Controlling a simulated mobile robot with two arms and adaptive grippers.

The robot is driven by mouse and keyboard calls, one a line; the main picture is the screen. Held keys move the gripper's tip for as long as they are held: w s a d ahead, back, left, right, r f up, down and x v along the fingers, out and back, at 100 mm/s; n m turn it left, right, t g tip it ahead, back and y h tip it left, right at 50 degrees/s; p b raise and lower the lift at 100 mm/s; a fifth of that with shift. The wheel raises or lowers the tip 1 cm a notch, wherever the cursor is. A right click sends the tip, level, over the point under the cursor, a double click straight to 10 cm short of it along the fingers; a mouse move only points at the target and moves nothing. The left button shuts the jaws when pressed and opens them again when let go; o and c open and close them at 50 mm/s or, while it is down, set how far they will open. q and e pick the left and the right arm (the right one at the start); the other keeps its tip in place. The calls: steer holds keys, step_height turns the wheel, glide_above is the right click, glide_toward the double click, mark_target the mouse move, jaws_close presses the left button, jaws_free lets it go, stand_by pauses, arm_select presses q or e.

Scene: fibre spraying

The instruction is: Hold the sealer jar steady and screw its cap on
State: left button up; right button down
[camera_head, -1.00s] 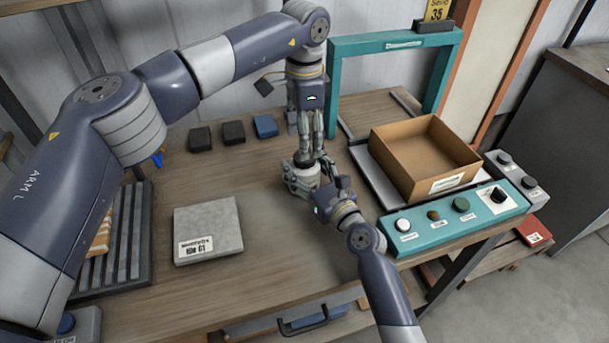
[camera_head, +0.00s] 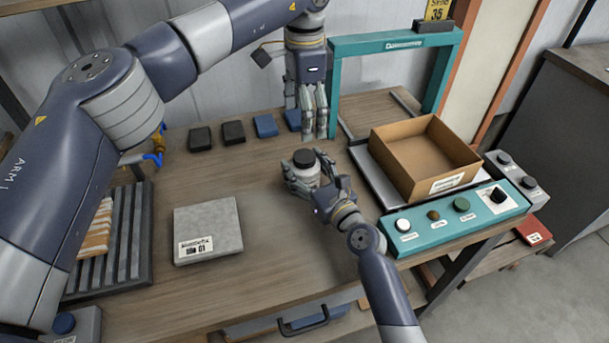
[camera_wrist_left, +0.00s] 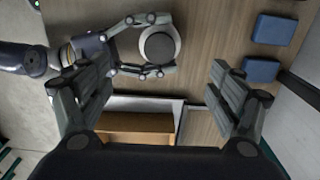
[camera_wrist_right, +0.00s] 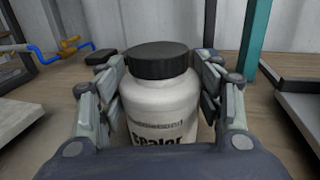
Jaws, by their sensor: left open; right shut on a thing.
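The sealer jar (camera_head: 305,174) is white with a black cap (camera_head: 304,158) sitting on its top. It stands upright on the table between the fingers of my right gripper (camera_head: 308,184), which is shut on its body. In the right wrist view the jar (camera_wrist_right: 160,110) shows part of a "sealer" label, and the cap (camera_wrist_right: 158,60) looks level on it. My left gripper (camera_head: 314,125) is open and empty, above and behind the jar, pointing down. In the left wrist view the cap (camera_wrist_left: 159,47) is seen from above, off to one side of the open left fingers.
A cardboard box (camera_head: 425,160) stands on a tray to the right, behind a teal control panel (camera_head: 460,221). A teal frame (camera_head: 395,42) rises at the back. Dark and blue blocks (camera_head: 232,132) line the rear. A grey slab (camera_head: 208,230) lies on the left.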

arm_select(q)
step_height(320, 180, up, 7)
steer(key=shift+f, duration=0.2)
arm_select(e)
steer(key=shift+c, duration=1.9)
jaws_free()
steer(key=shift+s, duration=0.1)
steer(key=v, duration=1.2)
